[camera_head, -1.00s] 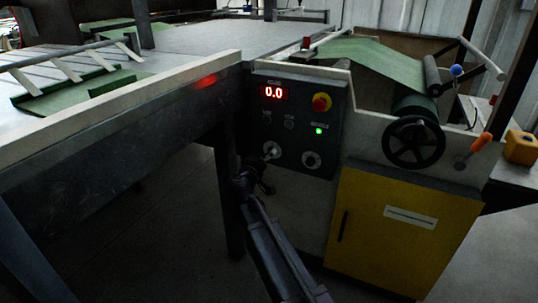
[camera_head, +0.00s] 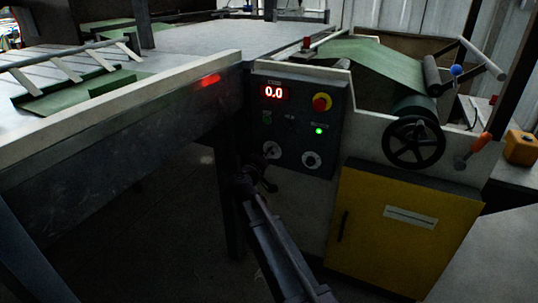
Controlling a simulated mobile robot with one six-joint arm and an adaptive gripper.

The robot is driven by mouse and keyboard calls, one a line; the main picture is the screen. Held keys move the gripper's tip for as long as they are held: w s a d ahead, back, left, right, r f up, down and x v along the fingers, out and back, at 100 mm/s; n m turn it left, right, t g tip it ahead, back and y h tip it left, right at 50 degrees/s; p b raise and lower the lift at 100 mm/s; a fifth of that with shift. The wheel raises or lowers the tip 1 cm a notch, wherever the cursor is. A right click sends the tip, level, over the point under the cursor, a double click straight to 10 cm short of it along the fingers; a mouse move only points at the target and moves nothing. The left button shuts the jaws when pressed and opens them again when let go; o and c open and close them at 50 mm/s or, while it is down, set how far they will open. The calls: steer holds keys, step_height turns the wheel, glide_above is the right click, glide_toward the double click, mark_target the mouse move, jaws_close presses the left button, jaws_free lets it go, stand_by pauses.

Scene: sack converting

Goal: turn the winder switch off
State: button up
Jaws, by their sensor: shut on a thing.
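The dark control panel (camera_head: 295,118) carries two round rotary switches with pale plates. The left switch (camera_head: 272,149) is right above my gripper, and the right switch (camera_head: 311,159) is free beside it. Their labels are too small to read, so I cannot tell by lettering which is the winder switch. My gripper (camera_head: 267,168) is dark against a dark background, at the lower edge of the left switch. It is shut on that switch's knob, though the contact itself is hard to see. The knob's exact angle is unclear.
The panel has a red 0.0 display (camera_head: 274,92), a red and yellow stop button (camera_head: 321,102) and a lit green lamp (camera_head: 319,130). A black handwheel (camera_head: 414,142) and yellow cabinet door (camera_head: 398,230) are on the right. A table leg stands close left of my gripper.

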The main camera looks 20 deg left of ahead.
steer(key=shift+n, duration=0.4)
steer(key=n, duration=0.3)
steer(key=shift+w, duration=0.1)
steer(key=shift+n, duration=2.5)
steer(key=o, duration=1.1)
steer(key=shift+o, duration=0.2)
steer(key=shift+s, duration=0.2)
steer(key=s+a, duration=0.1)
steer(key=s, duration=1)
steer(key=shift+s, duration=0.35)
